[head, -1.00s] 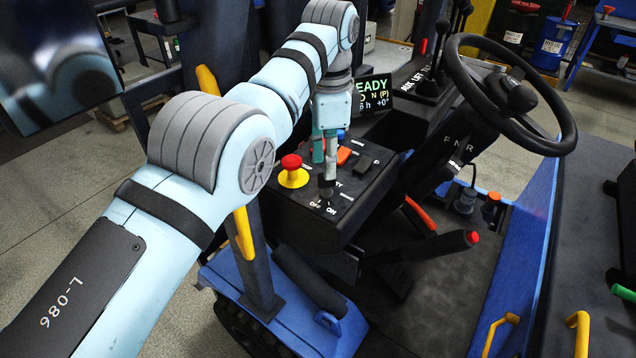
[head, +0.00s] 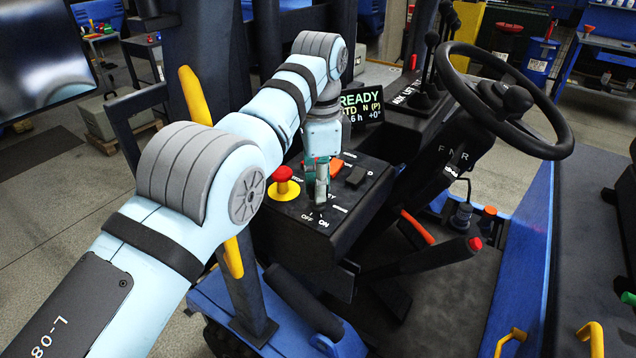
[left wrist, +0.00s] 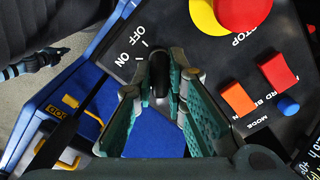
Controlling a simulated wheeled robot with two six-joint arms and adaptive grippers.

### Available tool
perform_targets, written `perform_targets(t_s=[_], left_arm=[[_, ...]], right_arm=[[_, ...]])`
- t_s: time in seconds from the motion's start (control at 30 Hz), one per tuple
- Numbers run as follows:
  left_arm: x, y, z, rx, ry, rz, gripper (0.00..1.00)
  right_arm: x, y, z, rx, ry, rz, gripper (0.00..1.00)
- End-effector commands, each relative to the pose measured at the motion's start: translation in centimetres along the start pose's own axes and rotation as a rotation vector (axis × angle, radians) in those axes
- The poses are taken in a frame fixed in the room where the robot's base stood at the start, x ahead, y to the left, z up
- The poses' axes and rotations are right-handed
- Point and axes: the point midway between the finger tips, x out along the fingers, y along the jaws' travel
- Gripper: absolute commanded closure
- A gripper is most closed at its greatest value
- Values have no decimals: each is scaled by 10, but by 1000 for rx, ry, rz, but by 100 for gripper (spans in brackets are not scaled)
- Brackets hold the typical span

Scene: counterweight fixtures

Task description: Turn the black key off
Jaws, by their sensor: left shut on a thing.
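The black key (left wrist: 158,78) stands on the dark console panel (left wrist: 112,35), by the printed ON and OFF labels. In the left wrist view it sits between the two teal fingers of my left gripper (left wrist: 160,85), which is shut on it. In the head view the left gripper (head: 320,207) points down onto the front of the console (head: 345,222), just above the OFF and ON marks. There the fingers mostly hide the key, and its exact turn angle is hard to tell. My right gripper is in neither view.
A red mushroom stop button (head: 284,178) on a yellow base stands close left of the gripper. A lit READY display (head: 362,104) and the steering wheel (head: 448,55) are farther back.

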Motion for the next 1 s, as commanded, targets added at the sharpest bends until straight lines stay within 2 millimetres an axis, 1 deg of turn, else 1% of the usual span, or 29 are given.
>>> perform_targets(t_s=[0.17, 0.37, 1.0], left_arm=[[-1, -1, 0, -28, 2, -3, 100], [-2, -1, 0, -119, 2, -3, 100], [-2, -1, 0, -629, 3, -4, 100]], right_arm=[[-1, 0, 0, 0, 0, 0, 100], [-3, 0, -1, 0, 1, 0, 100], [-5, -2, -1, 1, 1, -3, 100]])
